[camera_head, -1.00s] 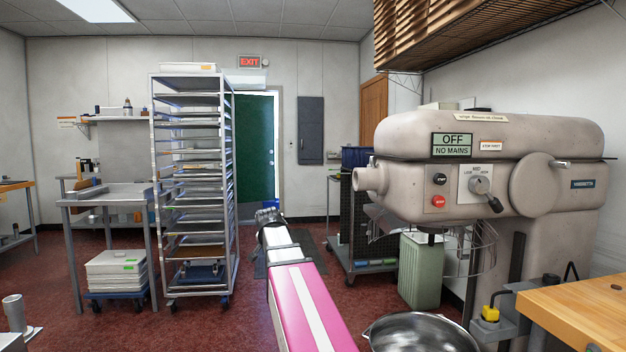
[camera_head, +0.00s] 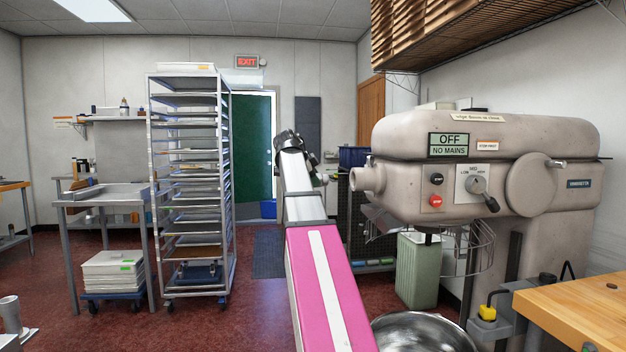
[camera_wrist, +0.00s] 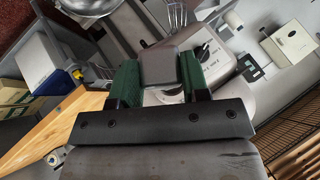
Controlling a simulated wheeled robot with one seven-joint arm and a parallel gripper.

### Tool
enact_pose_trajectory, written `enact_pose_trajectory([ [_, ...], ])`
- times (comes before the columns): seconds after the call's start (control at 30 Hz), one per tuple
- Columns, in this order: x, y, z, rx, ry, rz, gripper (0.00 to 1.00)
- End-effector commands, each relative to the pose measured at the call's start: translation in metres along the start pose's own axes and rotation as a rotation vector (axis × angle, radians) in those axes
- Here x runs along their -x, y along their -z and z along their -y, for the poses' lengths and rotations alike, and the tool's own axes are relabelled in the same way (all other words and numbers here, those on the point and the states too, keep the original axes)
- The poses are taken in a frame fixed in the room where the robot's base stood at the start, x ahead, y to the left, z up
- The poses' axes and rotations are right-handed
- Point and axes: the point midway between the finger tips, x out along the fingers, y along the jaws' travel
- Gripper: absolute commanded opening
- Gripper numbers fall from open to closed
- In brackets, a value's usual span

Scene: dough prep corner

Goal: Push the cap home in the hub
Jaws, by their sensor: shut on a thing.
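My gripper (camera_wrist: 158,62) has green fingers in the wrist view and is shut on a grey-brown, block-like piece, the cap (camera_wrist: 159,70). The cap sits squarely between the fingers, its far face hidden. The hub (camera_head: 366,179) is the short round stub on the front left end of the mixer head (camera_head: 480,160) in the head view. My arm reaches up left of the hub, apart from it in the picture; the gripper itself is hard to make out there. In the wrist view the mixer's control panel (camera_wrist: 207,52) lies beyond the cap, and the hub cannot be made out.
A steel bowl (camera_head: 425,333) stands below the mixer, with a wire guard (camera_head: 475,250) above it. A wooden bench (camera_head: 580,312) is at the right. A tall tray rack (camera_head: 190,190) stands left of my arm, with open floor between.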

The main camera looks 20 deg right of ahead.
Motion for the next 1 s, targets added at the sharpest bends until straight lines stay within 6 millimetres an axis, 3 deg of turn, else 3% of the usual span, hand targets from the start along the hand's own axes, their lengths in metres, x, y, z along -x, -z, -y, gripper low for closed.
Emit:
enact_pose_trajectory([
  [0.3,0.001,-0.002,0.000,0.001,0.002,-0.001,0.04],
  [1.0,-0.032,0.045,0.000,0.002,0.002,-0.001,0.04],
])
